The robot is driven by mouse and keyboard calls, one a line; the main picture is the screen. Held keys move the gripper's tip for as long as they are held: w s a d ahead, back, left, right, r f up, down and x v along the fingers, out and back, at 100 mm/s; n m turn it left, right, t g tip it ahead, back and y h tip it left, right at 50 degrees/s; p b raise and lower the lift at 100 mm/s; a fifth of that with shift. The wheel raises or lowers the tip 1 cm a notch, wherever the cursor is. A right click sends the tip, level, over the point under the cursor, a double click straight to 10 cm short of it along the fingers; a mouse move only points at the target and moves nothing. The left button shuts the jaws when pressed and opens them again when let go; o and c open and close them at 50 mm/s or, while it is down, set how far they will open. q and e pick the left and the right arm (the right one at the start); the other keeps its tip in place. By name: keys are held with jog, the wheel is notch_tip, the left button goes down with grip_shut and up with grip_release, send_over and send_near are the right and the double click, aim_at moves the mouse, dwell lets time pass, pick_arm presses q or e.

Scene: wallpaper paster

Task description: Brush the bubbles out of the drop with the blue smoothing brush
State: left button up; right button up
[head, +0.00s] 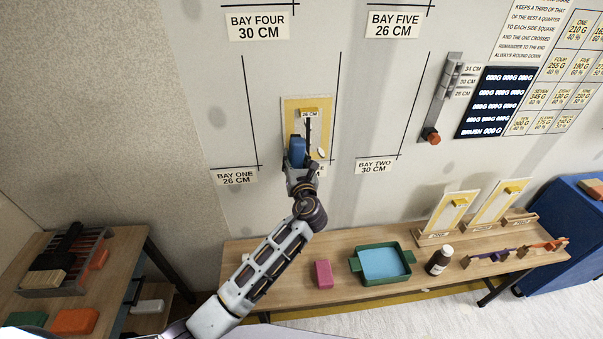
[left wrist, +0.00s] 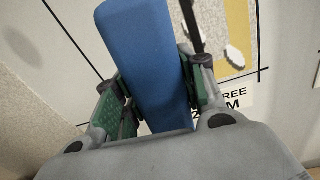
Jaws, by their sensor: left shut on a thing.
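The drop (head: 291,108) is a yellow-edged, pale sheet on the wall, with a "26 CM" tag near its top. The blue smoothing brush (head: 298,150) is in front of the drop's lower left part. My left gripper (head: 300,173) is shut on the brush; in the left wrist view the blue body (left wrist: 143,60) sits between the green-padded fingers. A dark strip shows beside it. A white oval bubble (head: 321,152) shows at the drop's lower right, and in the left wrist view (left wrist: 235,56). I cannot tell whether the brush touches the sheet. My right gripper is out of view.
Below the wall, a bench (head: 240,270) holds a pink block (head: 323,274), a green tray with blue inside (head: 356,265), a bottle (head: 440,260) and racked yellow-edged sheets (head: 452,212). A lever with a red knob (head: 431,137) is on the wall at right.

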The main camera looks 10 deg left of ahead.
pick_arm(q)
jog(key=shift+w+d+r+m+h, duration=0.1)
jog(key=shift+d+r+m+h, duration=0.55)
jog(key=shift+d, duration=0.1)
jog(key=shift+r+p, duration=0.1)
jog(key=shift+p, duration=0.5)
jog(key=shift+x, duration=1.3)
jog(key=shift+x, duration=1.2)
dwell(4.1)
